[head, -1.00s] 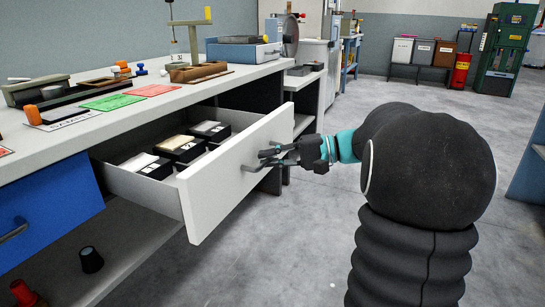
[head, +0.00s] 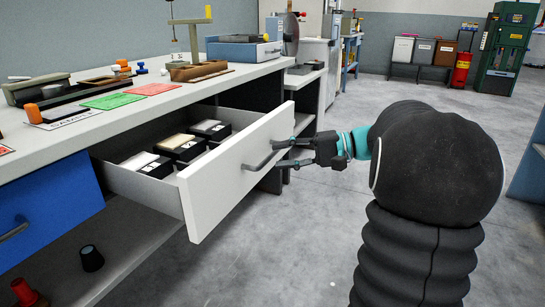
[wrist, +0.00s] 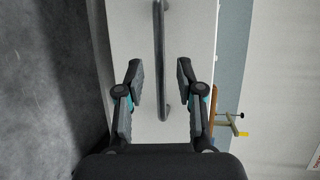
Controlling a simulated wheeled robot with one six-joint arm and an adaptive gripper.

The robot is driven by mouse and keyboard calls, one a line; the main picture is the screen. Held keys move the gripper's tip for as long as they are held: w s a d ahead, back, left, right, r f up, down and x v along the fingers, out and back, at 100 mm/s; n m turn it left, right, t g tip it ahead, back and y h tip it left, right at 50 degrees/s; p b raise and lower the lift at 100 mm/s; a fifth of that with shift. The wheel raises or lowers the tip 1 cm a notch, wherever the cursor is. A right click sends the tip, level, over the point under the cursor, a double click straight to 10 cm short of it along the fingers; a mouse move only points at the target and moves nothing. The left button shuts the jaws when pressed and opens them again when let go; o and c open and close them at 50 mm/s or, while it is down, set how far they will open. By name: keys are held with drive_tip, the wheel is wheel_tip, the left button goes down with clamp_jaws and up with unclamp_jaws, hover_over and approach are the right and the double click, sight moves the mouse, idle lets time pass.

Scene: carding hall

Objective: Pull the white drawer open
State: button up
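The white drawer (head: 235,182) stands pulled out from the bench, with several black boxes with numbered labels inside it. Its grey bar handle (head: 262,160) is on the white front. My gripper (head: 285,153) is just off the drawer front, to the right of the handle. In the wrist view my gripper (wrist: 158,85) has its two fingers spread wide, with the handle (wrist: 160,60) running between them and a clear gap on both sides. The fingers hold nothing. The drawer's far inside corner is partly hidden under the worktop.
The worktop (head: 60,135) above carries green and red cards, a balance and small parts. A blue drawer (head: 40,210) is shut at the left. A dark cup (head: 91,258) stands on the lower shelf. The grey floor (head: 280,250) before the drawer is clear.

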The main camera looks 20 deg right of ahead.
drive_tip(key=v, duration=0.8)
drive_tip(key=shift+d, duration=0.2)
drive_tip(key=shift+s, duration=0.1)
wheel_tip(320, 180, down, 9)
drive_tip(key=d+m+h, duration=0.2)
drive_tip(key=m+h, duration=0.2)
drive_tip(key=s+a+f+g+h+p, duration=0.1)
drive_tip(key=s+a+f+g+h, duration=0.2)
drive_tip(key=s+a+f+h, duration=0.3)
drive_tip(key=s+a+r+n+t+h+p, duration=0.2)
drive_tip(key=s+a+r+n+h+p, duration=0.1)
drive_tip(key=s+a+n, duration=0.6)
drive_tip(key=s+a+r+h, duration=0.1)
drive_tip(key=s+a+r, duration=0.1)
drive_tip(key=s+a, duration=0.2)
drive_tip(key=shift+s+a+r+n+h, duration=0.2)
drive_tip(key=shift+s+a+n+h, duration=0.15)
drive_tip(key=shift+a, duration=0.25)
